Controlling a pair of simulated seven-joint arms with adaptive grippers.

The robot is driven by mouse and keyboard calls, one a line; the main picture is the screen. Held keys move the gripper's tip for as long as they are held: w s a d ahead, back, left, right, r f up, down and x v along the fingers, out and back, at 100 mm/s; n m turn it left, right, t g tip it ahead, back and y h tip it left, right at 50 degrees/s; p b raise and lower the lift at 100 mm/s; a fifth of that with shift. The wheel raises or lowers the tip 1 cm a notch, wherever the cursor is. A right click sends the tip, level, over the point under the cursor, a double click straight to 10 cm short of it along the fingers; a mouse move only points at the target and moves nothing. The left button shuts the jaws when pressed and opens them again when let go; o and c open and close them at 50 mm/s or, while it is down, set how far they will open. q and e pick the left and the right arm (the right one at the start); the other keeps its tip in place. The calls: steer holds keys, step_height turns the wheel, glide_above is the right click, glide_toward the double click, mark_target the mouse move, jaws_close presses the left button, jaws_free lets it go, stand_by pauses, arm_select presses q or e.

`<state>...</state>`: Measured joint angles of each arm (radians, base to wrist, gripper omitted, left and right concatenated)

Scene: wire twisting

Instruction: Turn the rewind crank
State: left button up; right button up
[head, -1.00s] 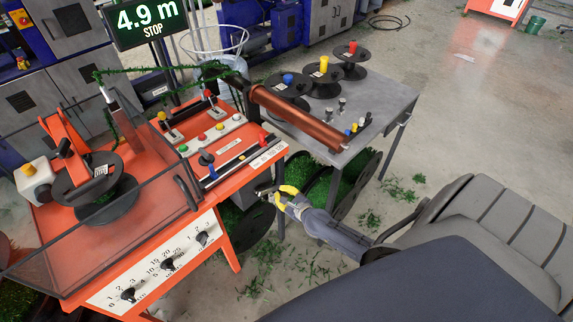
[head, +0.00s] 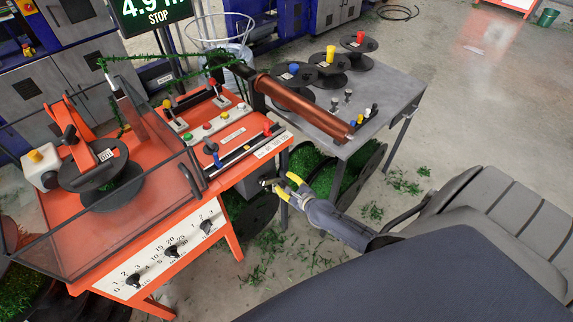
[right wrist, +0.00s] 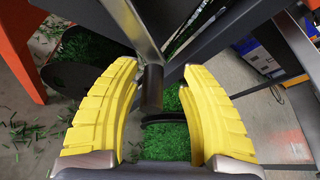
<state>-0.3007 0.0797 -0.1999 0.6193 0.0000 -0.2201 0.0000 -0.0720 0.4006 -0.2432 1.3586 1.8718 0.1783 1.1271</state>
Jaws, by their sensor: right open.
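My right gripper (head: 278,185) is open beside the right side of the orange machine (head: 215,238), below its top and next to the grey table. In the right wrist view its two yellow fingers (right wrist: 152,110) stand apart. A dark cylinder (right wrist: 152,88) on a grey metal bar (right wrist: 130,25), which looks like the crank's handle, shows between and beyond the fingers. I cannot tell whether they touch it. The rest of the crank is hard to make out in the head view. My left gripper is out of view.
A grey table (head: 385,105) with several black spools and a copper-coloured roller (head: 300,103) stands beside the machine. Dark reels with green garland lie below. A display (head: 150,12) is partly cut off, with STOP visible. Green scraps litter the floor.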

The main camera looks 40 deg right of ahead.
steer(key=v, duration=1.2)
stand_by(1.5)
